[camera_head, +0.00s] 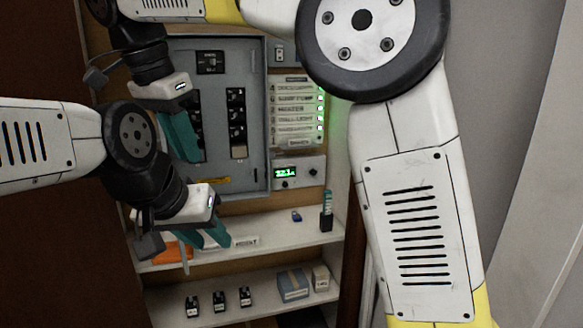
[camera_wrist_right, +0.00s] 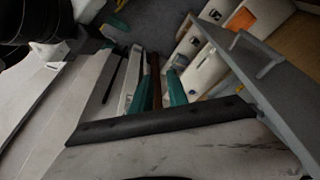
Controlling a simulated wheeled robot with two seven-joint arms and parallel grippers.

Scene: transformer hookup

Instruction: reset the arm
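My right gripper (camera_head: 188,150) is the upper one in the head view, in front of the left part of the grey electrical panel (camera_head: 215,55). Its teal fingers overlap there. In the right wrist view its two teal fingers (camera_wrist_right: 157,90) stand apart, with nothing clearly held between them. My left gripper (camera_head: 203,250) is lower, in front of the upper shelf's left end. Its fingers look spread and empty. My right arm crosses the top of the head view and hides part of the panel's surroundings.
A labelled row unit with green lights (camera_head: 296,112) and a meter reading green digits (camera_head: 286,173) sit right of the panel. The upper shelf (camera_head: 285,237) holds an orange item (camera_head: 174,252) and a small dark holder (camera_head: 326,220). The lower shelf holds small black parts (camera_head: 219,300) and boxes (camera_head: 292,285).

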